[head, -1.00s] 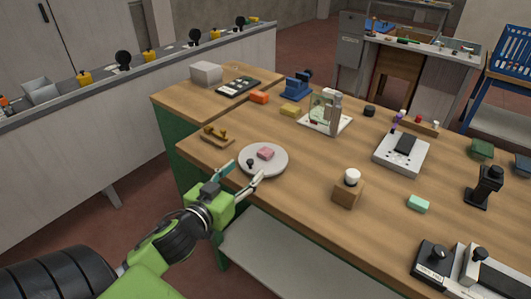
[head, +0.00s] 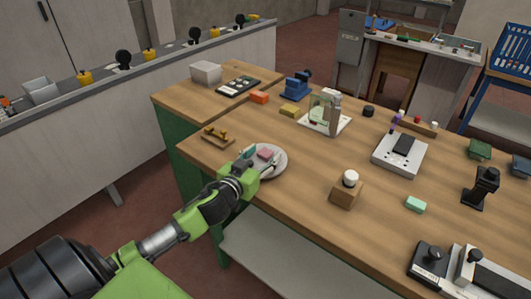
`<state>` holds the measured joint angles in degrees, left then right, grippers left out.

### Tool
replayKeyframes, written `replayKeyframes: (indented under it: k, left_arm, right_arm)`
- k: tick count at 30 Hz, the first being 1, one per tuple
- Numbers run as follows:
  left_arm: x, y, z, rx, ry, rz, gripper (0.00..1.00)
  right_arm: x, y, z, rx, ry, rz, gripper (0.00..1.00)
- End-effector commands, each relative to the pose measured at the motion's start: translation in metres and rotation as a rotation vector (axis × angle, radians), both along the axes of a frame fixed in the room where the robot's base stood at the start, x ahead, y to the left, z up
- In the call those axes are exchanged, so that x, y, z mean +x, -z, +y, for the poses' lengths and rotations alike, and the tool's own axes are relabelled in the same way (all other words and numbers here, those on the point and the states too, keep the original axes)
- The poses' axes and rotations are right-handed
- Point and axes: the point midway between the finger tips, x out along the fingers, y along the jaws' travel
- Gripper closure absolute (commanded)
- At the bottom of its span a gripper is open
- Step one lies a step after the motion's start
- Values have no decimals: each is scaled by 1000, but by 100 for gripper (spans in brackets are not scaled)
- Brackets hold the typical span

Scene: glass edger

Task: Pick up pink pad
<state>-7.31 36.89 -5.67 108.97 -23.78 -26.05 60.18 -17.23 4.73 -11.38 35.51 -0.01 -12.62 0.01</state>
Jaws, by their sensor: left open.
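The pink pad (head: 265,153) is a small block lying on a round light-grey plate (head: 281,166) near the left front edge of the wooden table. My left gripper (head: 261,160) is open over the plate, with its fingertips around or just above the pad. One finger shows to the left of the pad and the other to its right. I cannot tell whether they touch it. My green left wrist hides the front left part of the plate. My right gripper does not show.
A wooden holder with brass pieces (head: 217,136) lies left of the plate. A wooden block with a white knob (head: 347,189) stands to the right, with a mint pad (head: 415,204) beyond it. The wooden table (head: 310,165) is clear between plate and block.

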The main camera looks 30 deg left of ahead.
Motion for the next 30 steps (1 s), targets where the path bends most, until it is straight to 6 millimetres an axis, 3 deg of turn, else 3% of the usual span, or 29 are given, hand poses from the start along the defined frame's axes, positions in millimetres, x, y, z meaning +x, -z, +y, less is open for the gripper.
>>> replayKeyframes:
  k: [7,8,12,13,24,30]
  left_arm:
    - [2,1,0,1,0,1,49]
    - [2,1,0,1,0,1,51]
    - [2,1,0,1,0,0,78]
    - [2,1,0,1,0,0,80]
    - [2,-1,0,1,0,0,80]
    - [3,-15,1,3,-1,-3,80]
  right_arm:
    - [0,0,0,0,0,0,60]
    - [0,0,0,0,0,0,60]
    - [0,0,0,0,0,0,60]
    - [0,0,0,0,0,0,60]
    - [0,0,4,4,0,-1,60]
    - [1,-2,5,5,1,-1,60]
